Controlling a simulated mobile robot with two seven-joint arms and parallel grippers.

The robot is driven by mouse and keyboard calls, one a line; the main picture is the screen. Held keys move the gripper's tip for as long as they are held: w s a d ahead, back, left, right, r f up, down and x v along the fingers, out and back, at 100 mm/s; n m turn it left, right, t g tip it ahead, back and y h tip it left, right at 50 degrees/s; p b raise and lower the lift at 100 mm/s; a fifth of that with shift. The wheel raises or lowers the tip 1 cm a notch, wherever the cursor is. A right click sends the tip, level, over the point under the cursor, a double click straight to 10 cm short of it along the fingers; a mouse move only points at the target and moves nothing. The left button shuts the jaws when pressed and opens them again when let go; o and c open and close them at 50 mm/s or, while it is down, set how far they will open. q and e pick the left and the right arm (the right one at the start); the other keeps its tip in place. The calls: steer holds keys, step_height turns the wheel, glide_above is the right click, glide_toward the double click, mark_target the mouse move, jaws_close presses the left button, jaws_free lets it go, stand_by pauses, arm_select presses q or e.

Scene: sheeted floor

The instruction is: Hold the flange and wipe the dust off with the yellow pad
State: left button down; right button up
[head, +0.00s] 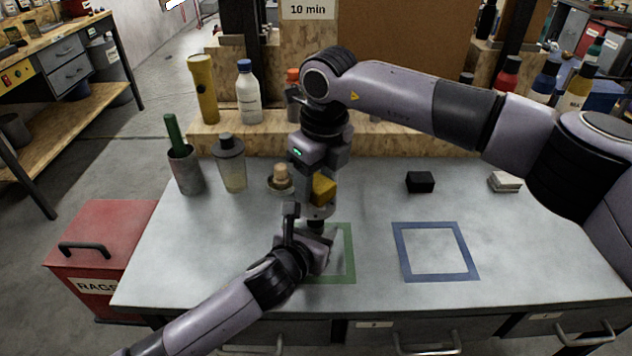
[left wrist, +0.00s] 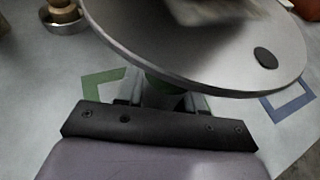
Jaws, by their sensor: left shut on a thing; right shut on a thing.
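The flange (head: 318,213) is a grey metal disc held above the green-framed square. In the left wrist view it is a wide plate (left wrist: 150,45) with a dark round spot near its right edge; I cannot tell whether that is a hole or dirt. My left gripper (head: 316,236) is shut on the flange from below; its fingers show under the disc in the left wrist view (left wrist: 160,100). My right gripper (head: 318,175) points down, shut on the yellow pad (head: 324,190), just over the flange. Contact between pad and flange is hidden, and dust cannot be made out.
A green square outline (head: 349,265) and a blue one (head: 403,265) mark the grey table. A small dish with a brush (head: 281,175), a shaker bottle (head: 231,165) and a cup (head: 187,172) stand left. A black block (head: 420,182) lies right. The front right is clear.

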steer(key=shift+r, duration=3)
steer(key=shift+r, duration=1.5)
steer(key=shift+f, duration=0.1)
steer(key=shift+d+f, duration=0.1)
steer(key=shift+f, duration=3.65)
steer(key=shift+f, duration=1)
